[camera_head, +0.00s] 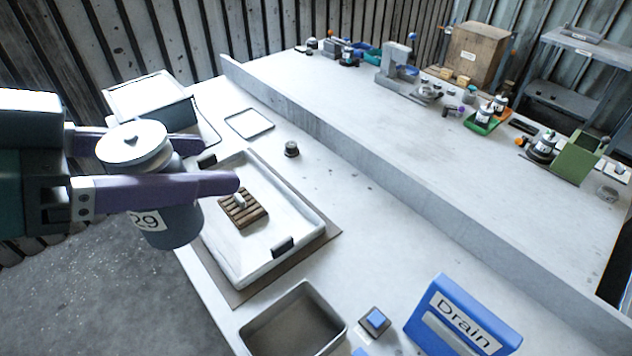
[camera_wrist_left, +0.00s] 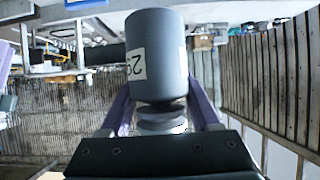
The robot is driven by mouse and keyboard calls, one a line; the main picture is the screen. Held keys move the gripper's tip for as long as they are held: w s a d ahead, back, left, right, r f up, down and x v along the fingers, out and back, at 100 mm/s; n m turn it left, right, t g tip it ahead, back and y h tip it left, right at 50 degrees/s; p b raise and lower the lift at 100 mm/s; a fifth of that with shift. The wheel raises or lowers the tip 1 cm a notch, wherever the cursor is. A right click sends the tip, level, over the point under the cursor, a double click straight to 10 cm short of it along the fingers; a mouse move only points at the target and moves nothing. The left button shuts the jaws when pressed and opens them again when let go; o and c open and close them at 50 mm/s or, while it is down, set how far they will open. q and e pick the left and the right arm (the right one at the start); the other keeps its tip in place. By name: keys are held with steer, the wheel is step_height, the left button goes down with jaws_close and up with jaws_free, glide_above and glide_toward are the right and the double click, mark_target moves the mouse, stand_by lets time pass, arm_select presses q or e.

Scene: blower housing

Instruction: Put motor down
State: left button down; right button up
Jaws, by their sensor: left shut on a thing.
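The motor (camera_head: 172,226) is a dark grey cylinder with a pale disc-shaped top and a white label reading "29". My left gripper (camera_head: 217,170) is shut on it, with one purple finger on each side below the disc. The motor hangs upright in the air at the left, in front of the near edge of the table. In the left wrist view the motor (camera_wrist_left: 157,50) fills the middle, its body beyond the fingers (camera_wrist_left: 160,112). My right gripper is in neither view.
A white tray (camera_head: 317,232) with a slatted wooden block (camera_head: 255,214) lies on the table. A grey open bin (camera_head: 338,322), a blue "Drain" box (camera_head: 462,318), a small dark knob (camera_head: 291,149) and a white box (camera_head: 150,92) stand around it. A raised ledge runs behind.

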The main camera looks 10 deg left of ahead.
arm_select(q)
steer(key=shift+w+d+f+n+t+y+b, duration=0.3)
steer(key=shift+w+d+f+n+y+b, duration=0.5)
steer(key=shift+f+b, duration=4.65)
steer(key=shift+w+d+f+n+t+y+b, duration=0.25)
steer(key=shift+w+d+f+b, duration=1.6)
steer(key=shift+f, duration=6.45)
steer(key=shift+d+f+n+t+y+b, duration=0.45)
steer(key=shift+f+b, duration=4.25)
steer(key=shift+f, duration=2.2)
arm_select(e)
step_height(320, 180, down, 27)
arm_select(q)
steer(key=shift+d+f, duration=0.1)
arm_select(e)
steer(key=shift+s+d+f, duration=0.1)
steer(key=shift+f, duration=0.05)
arm_select(q)
steer(key=c, duration=0.5)
jaws_free()
steer(key=shift+c, duration=0.2)
steer(key=shift+o, duration=0.8)
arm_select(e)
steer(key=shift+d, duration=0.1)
